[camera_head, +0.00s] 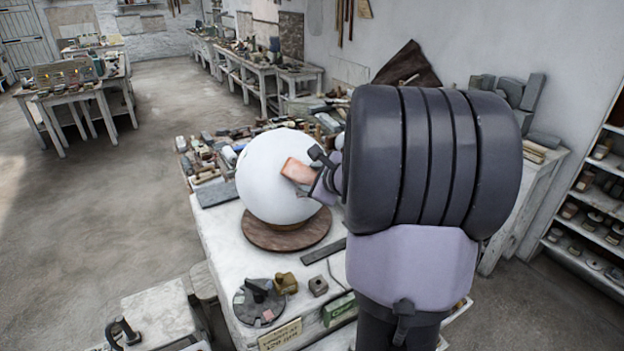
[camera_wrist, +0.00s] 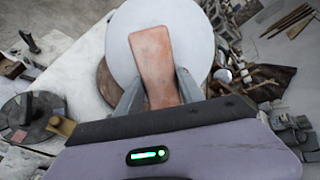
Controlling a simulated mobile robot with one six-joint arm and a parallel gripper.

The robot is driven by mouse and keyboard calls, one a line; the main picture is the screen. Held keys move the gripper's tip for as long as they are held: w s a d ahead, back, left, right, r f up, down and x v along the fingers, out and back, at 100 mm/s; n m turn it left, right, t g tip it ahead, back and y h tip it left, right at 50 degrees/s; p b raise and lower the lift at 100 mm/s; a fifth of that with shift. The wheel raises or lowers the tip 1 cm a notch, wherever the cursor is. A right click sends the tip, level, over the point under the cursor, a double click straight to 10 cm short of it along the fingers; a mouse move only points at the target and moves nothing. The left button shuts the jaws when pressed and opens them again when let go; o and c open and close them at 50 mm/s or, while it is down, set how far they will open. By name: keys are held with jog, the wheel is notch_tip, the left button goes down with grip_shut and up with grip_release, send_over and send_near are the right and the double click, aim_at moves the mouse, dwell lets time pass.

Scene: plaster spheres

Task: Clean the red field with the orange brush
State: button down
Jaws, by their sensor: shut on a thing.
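A large white plaster sphere (camera_head: 268,195) stands on a round brown base (camera_head: 262,236) on the white table. My gripper (camera_head: 316,180) is at the sphere's right side, shut on the orange brush (camera_head: 297,171). In the wrist view the brush (camera_wrist: 152,55) shows as a flat orange-brown block between my two fingers, pointing away over the sphere (camera_wrist: 188,25). Its far end overlaps the sphere; I cannot tell whether it touches. I see no red field on the visible part of the sphere. The brush and my arm hide some of its surface.
A dark round plate (camera_head: 258,301), a brass-coloured block (camera_head: 286,283) and a small dark block (camera_head: 318,286) lie on the table's front part. Many tools and blocks (camera_head: 205,160) crowd behind the sphere. A dark flat bar (camera_head: 323,251) lies right of the base.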

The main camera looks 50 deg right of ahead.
jog(key=shift+w+d+f+b, duration=0.2)
jog(key=shift+w+f+b, duration=0.1)
jog(key=shift+w, duration=0.2)
jog(key=shift+r, duration=0.1)
